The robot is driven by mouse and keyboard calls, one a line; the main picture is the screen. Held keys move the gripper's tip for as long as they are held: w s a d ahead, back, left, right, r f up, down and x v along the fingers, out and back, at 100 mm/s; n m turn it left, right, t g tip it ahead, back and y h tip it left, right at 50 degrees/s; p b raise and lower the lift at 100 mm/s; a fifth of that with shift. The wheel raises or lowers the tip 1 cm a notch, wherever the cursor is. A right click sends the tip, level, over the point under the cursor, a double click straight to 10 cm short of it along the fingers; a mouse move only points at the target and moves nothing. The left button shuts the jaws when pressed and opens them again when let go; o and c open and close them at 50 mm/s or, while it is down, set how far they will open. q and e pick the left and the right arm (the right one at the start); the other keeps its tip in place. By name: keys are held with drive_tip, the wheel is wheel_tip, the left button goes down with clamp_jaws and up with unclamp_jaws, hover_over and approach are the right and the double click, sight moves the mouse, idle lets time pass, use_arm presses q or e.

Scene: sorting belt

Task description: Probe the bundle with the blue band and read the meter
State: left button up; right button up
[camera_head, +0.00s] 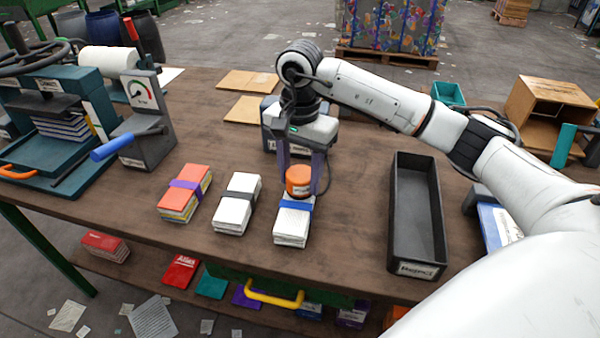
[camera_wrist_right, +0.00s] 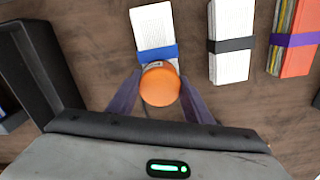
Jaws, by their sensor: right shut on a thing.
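The bundle with the blue band (camera_head: 291,228) is a stack of white paper lying on the table, rightmost of three bundles. It also shows in the right wrist view (camera_wrist_right: 153,25). My right gripper (camera_head: 300,172) points down and is shut on an orange round-topped device (camera_head: 298,181), seen from above in the right wrist view (camera_wrist_right: 160,85). The device is at the bundle's far end, beside or over the blue band; its underside is hidden, so I cannot tell if it touches the paper. A dial gauge (camera_head: 139,93) with a coloured face stands at the left. My left gripper is not in view.
A white bundle with a black band (camera_head: 237,204) and a coloured bundle with a purple band (camera_head: 184,192) lie to the left. A long black tray (camera_head: 394,225) stands to the right. A green press (camera_head: 60,165) fills the left end. Bare table lies between bundle and tray.

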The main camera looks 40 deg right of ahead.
idle(0.3)
drive_tip(key=shift+s+f+b, duration=0.1)
drive_tip(key=shift+f+b, duration=0.3)
drive_tip(key=shift+f, duration=0.1)
idle(1.3)
drive_tip(key=shift+r+p, duration=2.7)
drive_tip(key=shift+r, duration=1.4)
